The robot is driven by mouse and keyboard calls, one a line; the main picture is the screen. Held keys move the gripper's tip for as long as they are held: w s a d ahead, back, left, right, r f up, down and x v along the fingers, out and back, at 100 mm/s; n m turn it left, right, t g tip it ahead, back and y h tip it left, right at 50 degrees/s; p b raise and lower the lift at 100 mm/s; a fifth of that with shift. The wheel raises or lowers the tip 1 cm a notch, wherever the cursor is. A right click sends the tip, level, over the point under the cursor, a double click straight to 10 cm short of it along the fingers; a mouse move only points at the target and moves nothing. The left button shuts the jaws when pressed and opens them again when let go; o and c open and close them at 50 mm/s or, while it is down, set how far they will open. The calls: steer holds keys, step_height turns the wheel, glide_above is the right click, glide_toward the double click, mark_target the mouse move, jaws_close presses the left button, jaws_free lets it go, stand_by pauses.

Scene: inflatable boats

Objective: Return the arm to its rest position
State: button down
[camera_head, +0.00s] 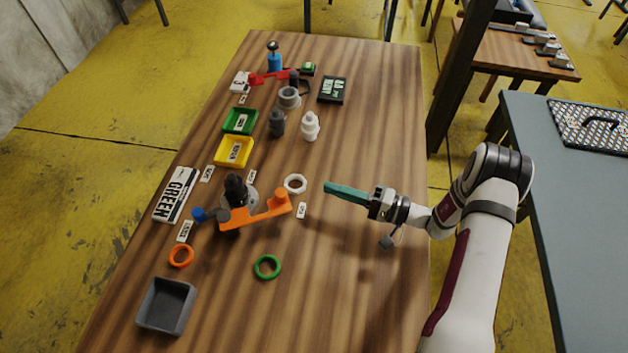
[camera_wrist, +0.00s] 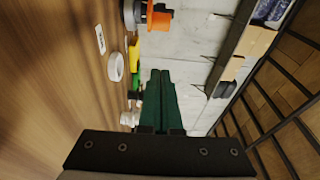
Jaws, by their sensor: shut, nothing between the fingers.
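My gripper (camera_head: 328,187) has long teal fingers and reaches in over the right part of the wooden table (camera_head: 375,270), pointing left. Its fingers lie together with nothing between them. In the wrist view the dark green fingers (camera_wrist: 161,75) show side by side and point toward a grey wall. The white ring (camera_head: 295,184) lies on the table just left of the fingertips, apart from them. The orange lever part (camera_head: 255,212) on its stand is further left. My gripper touches none of these in view.
Green (camera_head: 240,121) and yellow (camera_head: 233,151) trays, a grey bin (camera_head: 167,306), an orange ring (camera_head: 181,256), a green ring (camera_head: 267,267) and white (camera_head: 310,127) and dark bottles (camera_head: 277,123) stand on the table. The table's right side is clear. A dark post (camera_head: 462,75) stands beyond the right edge.

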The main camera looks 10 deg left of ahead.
steer(key=shift+s+d, duration=0.1)
steer(key=shift+d, duration=0.2)
steer(key=s+a+r+n+g+h, duration=0.1)
steer(key=s+r+g+h, duration=0.55)
steer(key=s+r, duration=0.7)
steer(key=s+d+r+m+t+h, duration=0.2)
steer(key=s+d+h, duration=0.7)
steer(key=s, duration=0.5)
steer(key=shift+d+m+t, duration=0.45)
steer(key=shift+d+m, duration=0.15)
steer(key=shift+m, duration=0.6)
